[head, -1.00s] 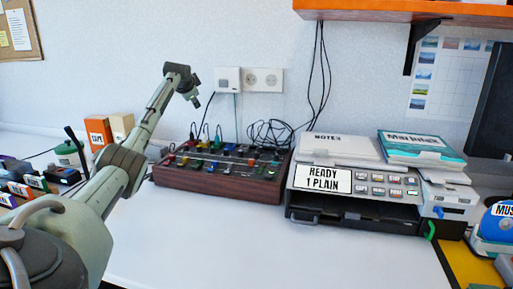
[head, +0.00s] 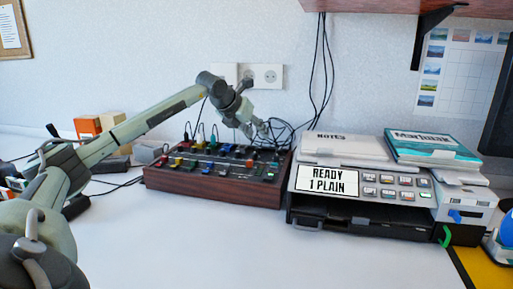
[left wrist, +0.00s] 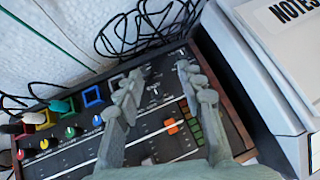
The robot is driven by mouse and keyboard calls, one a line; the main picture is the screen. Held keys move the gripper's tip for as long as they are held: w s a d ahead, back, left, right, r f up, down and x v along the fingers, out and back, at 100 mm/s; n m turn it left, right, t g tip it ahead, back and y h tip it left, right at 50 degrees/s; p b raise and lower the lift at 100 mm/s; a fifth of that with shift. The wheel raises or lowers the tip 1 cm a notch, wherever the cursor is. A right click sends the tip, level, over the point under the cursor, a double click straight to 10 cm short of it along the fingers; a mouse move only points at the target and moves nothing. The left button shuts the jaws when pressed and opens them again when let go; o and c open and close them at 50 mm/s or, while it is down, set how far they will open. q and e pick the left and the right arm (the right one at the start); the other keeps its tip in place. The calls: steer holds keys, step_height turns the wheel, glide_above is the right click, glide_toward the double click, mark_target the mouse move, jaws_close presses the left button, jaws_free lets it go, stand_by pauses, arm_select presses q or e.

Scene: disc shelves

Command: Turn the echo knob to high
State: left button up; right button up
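The mixer (head: 215,187) is a dark panel in a wooden case with several coloured knobs, sliders and plugged cables. In the left wrist view its panel (left wrist: 75,158) fills much of the picture, with a row of red, yellow, green and blue knobs at the left. The labels are too small to read, so I cannot tell which knob is echo. My left gripper (head: 258,130) is above the right back part of the mixer. In the left wrist view the gripper (left wrist: 160,75) has its two fingers apart with nothing between them. My right gripper is not in view.
Loose black cables (head: 283,135) lie behind the mixer. The white table in front is clear.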

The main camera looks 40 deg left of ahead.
mark_target(258, 150)
arm_select(q)
steer(key=shift+s+a+f+g+y, duration=0.4)
steer(key=shift+s+a+f, duration=0.15)
steer(key=shift+a+f, duration=0.25)
steer(key=shift+f, duration=0.05)
steer(key=p+x, duration=0.1)
steer(key=x, duration=0.5)
steer(key=shift+w+a+f, duration=0.2)
steer(key=shift+w+f, duration=0.15)
steer(key=shift+w, duration=0.05)
steer(key=c, duration=0.4)
jaws_close()
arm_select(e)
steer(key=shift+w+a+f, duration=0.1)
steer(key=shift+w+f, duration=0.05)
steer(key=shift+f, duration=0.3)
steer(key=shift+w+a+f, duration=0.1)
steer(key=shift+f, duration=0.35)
